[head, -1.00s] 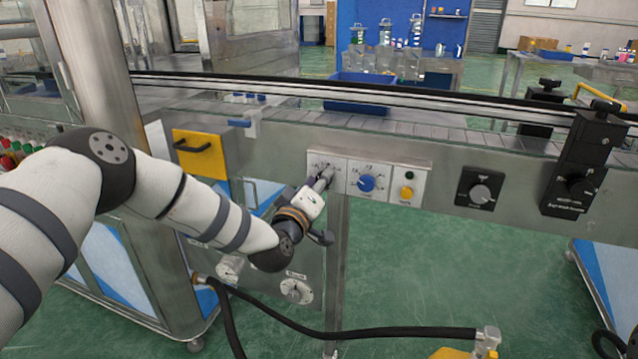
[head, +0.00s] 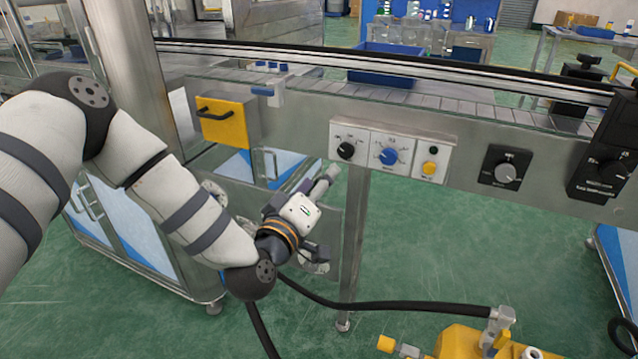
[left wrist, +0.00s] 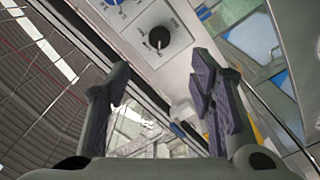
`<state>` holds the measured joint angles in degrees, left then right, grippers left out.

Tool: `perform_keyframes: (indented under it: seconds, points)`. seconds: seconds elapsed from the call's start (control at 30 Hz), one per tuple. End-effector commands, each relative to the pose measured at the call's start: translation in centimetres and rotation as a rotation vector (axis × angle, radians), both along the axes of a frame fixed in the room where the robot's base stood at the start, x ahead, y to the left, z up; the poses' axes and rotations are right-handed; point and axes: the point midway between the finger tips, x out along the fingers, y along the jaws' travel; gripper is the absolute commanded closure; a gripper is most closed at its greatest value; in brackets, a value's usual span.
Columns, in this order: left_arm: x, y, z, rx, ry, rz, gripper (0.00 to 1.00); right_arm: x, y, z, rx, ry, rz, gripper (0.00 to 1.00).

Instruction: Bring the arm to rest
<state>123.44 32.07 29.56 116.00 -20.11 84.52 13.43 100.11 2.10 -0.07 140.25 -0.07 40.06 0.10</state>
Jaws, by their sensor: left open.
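My left arm comes in from the left in the head view. Its gripper (head: 322,183) is below and a little left of the control panel (head: 390,150), apart from it. In the left wrist view the two fingers of my left gripper (left wrist: 160,105) stand apart with nothing between them. The black knob (head: 345,151) at the panel's left end is uncovered; it also shows in the left wrist view (left wrist: 159,38), beyond the fingers. My right gripper is not in view.
A blue knob (head: 389,156) and a yellow button (head: 429,167) share the panel. A yellow box with a handle (head: 226,122) sticks out left of it. A metal leg (head: 353,240) stands below the conveyor (head: 450,110). A black hose (head: 400,309) runs to a yellow machine (head: 465,342).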

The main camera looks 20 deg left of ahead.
Motion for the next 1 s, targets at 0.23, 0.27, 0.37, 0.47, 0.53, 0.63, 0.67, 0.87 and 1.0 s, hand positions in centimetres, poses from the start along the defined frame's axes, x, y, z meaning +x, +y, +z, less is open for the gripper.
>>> perform_keyframes:
  seconds: [0.23,0.27,0.37,0.47,0.53,0.63,0.67,0.87,1.0]
  points:
    - [-0.3,0.0,0.0,0.000,-0.001,0.001,0.51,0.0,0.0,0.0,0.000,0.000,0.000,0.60]
    - [-0.3,0.0,0.0,0.000,-0.001,0.001,0.51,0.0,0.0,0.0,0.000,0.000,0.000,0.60]
    - [-0.3,0.0,0.0,0.000,-0.001,0.001,0.51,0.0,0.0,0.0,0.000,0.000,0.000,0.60]
    - [-0.4,-0.1,-0.1,0.001,0.003,-0.002,0.51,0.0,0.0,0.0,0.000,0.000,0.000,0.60]
    - [-1.0,-0.8,-1.4,0.019,0.048,-0.026,0.51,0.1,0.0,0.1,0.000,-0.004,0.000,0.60]
    - [-4.4,-3.0,-6.6,0.090,0.228,-0.116,0.51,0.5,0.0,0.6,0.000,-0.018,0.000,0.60]
    - [-6.1,-3.7,-8.8,0.119,0.306,-0.155,0.51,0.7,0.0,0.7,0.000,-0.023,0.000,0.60]
    - [-21.8,-5.3,-20.9,0.336,0.847,-0.415,0.51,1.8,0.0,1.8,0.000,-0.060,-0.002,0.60]
    - [-34.5,-3.0,-24.6,0.479,1.215,-0.575,0.51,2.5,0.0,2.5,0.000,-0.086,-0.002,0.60]
